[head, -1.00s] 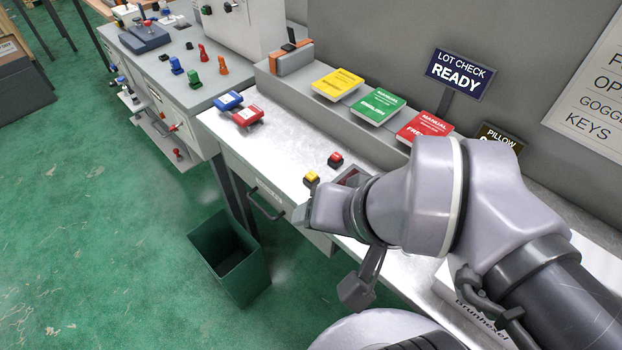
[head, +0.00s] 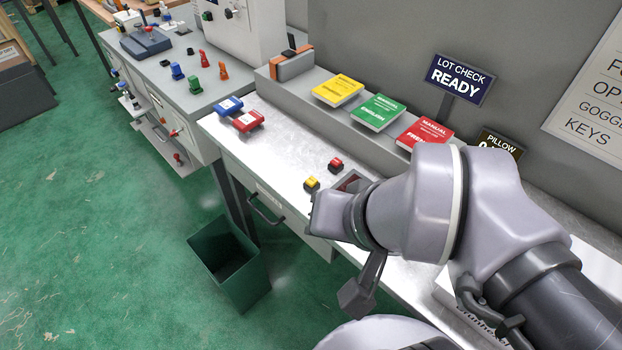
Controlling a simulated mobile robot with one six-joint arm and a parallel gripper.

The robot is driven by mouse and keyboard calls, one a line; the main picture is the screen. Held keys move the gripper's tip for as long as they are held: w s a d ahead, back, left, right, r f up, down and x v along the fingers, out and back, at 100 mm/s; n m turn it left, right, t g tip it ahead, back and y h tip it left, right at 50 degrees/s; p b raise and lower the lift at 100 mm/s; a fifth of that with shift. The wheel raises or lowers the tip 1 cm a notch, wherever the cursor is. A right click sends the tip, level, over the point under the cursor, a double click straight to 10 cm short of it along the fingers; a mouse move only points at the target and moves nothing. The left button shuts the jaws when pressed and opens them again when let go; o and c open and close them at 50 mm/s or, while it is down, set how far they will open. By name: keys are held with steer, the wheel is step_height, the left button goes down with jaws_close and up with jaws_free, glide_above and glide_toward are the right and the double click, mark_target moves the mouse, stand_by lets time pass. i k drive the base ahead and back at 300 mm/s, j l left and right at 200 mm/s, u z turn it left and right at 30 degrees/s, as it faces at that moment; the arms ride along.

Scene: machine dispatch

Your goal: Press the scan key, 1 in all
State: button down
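A small yellow key (head: 311,183) on a dark base and a small red key (head: 336,164) on a dark base stand on the metal bench top. I cannot read a label on either, so I cannot tell which is the scan key. My gripper (head: 322,214) is low over the front of the bench, just below the yellow key in the picture. My arm hides part of the bench and a reddish framed item (head: 349,181) beside the keys. The fingertips do not show clearly, and I see nothing held. A sign (head: 459,79) reads LOT CHECK READY.
Yellow (head: 338,89), green (head: 378,112) and red (head: 424,133) manuals lie on the raised shelf. Blue (head: 229,105) and red (head: 248,121) items lie at the bench's left end. A green bin (head: 229,262) stands on the floor below the drawer handle (head: 265,210).

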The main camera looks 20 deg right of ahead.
mark_target(311, 181)
steer(key=i+j+z, duration=0.1)
steer(key=j, duration=0.45)
steer(key=i+j+z, duration=0.15)
steer(key=j, duration=0.45)
steer(key=j+z, duration=0.1)
steer(key=j, duration=0.5)
